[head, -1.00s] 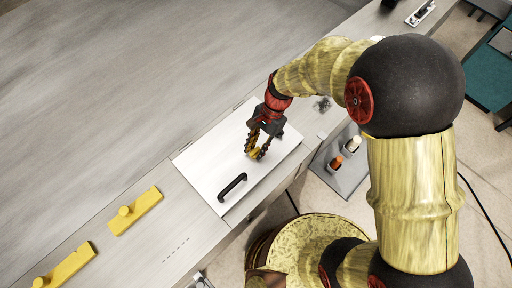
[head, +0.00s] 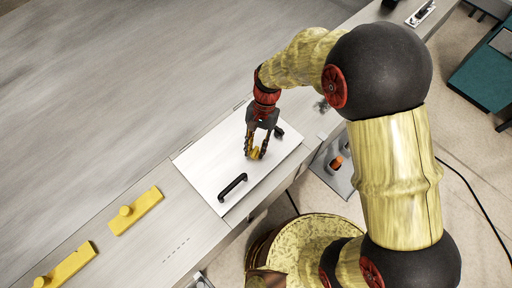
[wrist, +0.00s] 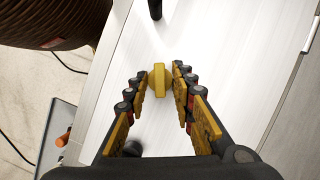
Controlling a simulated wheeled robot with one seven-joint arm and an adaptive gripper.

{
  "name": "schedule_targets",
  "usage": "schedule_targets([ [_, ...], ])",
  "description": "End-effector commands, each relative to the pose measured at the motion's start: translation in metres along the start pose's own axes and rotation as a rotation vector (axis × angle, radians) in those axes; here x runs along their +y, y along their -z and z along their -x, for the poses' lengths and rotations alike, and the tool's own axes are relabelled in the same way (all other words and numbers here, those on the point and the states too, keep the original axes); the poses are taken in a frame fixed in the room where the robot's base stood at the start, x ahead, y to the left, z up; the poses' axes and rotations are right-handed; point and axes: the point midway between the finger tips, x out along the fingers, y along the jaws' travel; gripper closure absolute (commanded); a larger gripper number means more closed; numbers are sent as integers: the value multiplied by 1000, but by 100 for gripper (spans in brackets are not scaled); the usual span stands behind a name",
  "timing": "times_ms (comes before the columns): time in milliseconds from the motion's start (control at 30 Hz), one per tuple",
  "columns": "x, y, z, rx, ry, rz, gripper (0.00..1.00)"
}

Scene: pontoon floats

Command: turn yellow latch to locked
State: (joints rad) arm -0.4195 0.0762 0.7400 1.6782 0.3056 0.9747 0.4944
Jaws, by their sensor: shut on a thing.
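The yellow latch (wrist: 160,80) is a round knob with a raised bar, set on a white panel (wrist: 205,35). In the wrist view its bar points nearly up and down the picture. My gripper (wrist: 161,75) has one finger on each side of the latch and is shut on it. In the head view my gripper (head: 256,153) is over the middle of the white panel (head: 210,170), and its fingers hide most of the latch. Any lock marking cannot be made out.
A black handle (head: 232,187) stands up from the panel near the latch. Two yellow blocks with knobs (head: 136,211) (head: 66,268) lie on the grey counter to the left. A grey tray with an orange-capped item (head: 336,163) is to the right of the panel.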

Motion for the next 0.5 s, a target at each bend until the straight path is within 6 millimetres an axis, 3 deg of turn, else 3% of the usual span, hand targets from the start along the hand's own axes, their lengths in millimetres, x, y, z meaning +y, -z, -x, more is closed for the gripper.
schedule_targets([
  [500,-4,-1,0,1,-188,455,100],
])
